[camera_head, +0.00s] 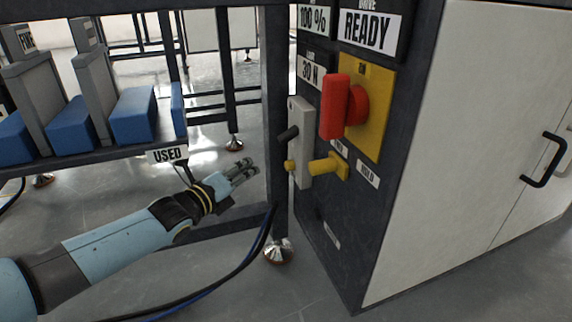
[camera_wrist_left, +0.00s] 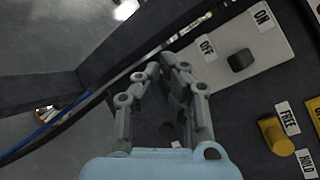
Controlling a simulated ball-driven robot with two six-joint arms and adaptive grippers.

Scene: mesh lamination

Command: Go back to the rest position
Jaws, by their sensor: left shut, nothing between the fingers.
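My left gripper (camera_head: 251,166) reaches in from the left in the head view, in front of the dark table leg and left of the control cabinet. Its fingers are shut and empty. It also shows in the left wrist view (camera_wrist_left: 163,66), with the fingertips close together. The fingers appear apart from the grey switch plate (camera_head: 304,150) and its black knob (camera_head: 288,132). In the left wrist view the black knob (camera_wrist_left: 241,60) lies to the right of the fingertips, between the OFF and ON labels. My right gripper is not in view.
The cabinet (camera_head: 345,230) carries a red handle (camera_head: 335,106) on a yellow plate (camera_head: 378,130), and a yellow peg (camera_head: 325,166). A shelf at left holds blue blocks (camera_head: 135,115) above a USED label (camera_head: 167,155). Cables (camera_head: 235,272) run below my forearm. Open floor lies in front.

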